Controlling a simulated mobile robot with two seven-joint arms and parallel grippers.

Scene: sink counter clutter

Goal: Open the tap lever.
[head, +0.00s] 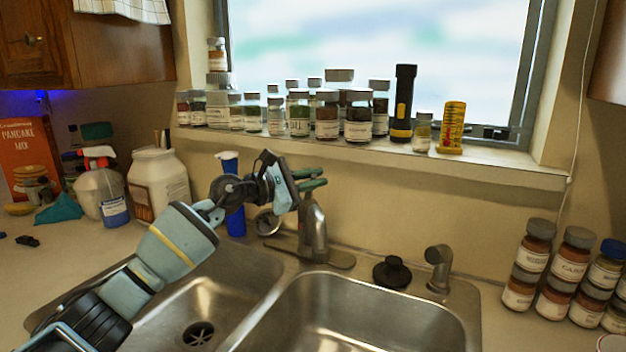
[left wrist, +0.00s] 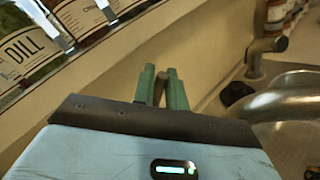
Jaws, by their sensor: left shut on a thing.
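The metal tap (head: 315,235) stands on its base plate behind the double sink. My left gripper (head: 314,180) is at the top of the tap, its green fingers reaching over it from the left. In the left wrist view, the two fingers (left wrist: 161,88) are close together with the narrow, dark tap lever (left wrist: 162,88) between them. The gripper is shut on this lever. In the head view, the fingers and wrist hide most of the lever, so its angle is hard to tell. My right gripper is not in view.
The windowsill (head: 380,157) above holds several spice jars, a black flashlight (head: 403,103) and a yellow container (head: 452,127). A black stopper (head: 392,272) and a short spout (head: 438,268) stand right of the tap. A blue bottle (head: 235,195) is behind my wrist. Both basins look empty.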

